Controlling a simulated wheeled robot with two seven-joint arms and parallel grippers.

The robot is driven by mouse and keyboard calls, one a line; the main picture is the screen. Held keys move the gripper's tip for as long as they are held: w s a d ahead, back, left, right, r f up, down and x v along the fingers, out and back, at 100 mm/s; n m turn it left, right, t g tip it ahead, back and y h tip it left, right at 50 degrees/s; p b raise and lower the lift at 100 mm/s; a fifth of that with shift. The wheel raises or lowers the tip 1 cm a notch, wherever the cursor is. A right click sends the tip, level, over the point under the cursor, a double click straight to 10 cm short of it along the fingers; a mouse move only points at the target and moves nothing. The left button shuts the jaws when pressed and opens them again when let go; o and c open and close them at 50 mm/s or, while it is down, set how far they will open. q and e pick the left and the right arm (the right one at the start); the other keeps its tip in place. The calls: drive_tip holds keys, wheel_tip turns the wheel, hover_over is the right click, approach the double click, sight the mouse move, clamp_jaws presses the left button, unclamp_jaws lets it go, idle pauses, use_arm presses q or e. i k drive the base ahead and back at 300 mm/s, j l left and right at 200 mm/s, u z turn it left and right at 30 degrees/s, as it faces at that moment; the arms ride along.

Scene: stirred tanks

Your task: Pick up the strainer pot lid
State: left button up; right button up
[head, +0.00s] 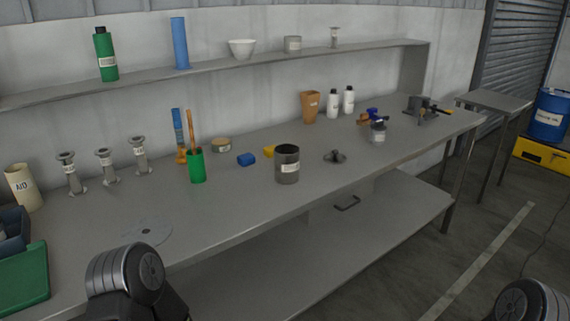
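A small dark grey lid-like piece with a raised knob (335,156) lies on the workbench (225,225), right of centre; it looks like the strainer pot lid. An open grey cylindrical pot (287,168) with a pale label stands upright just left of it, apart from it. The pot's top is uncovered. Rounded black parts of my arms show at the bottom left and bottom right corners, well short of the lid. Neither gripper's fingers are in view.
A green cup (197,167), a blue piece (246,160) and a yellow piece (268,151) stand left of the pot. A labelled grey container (378,134) and a dark clamp-like device (428,110) are to the right. The bench in front of the lid is clear.

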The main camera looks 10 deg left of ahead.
sight(335, 158)
drive_tip(key=i+j, duration=0.7)
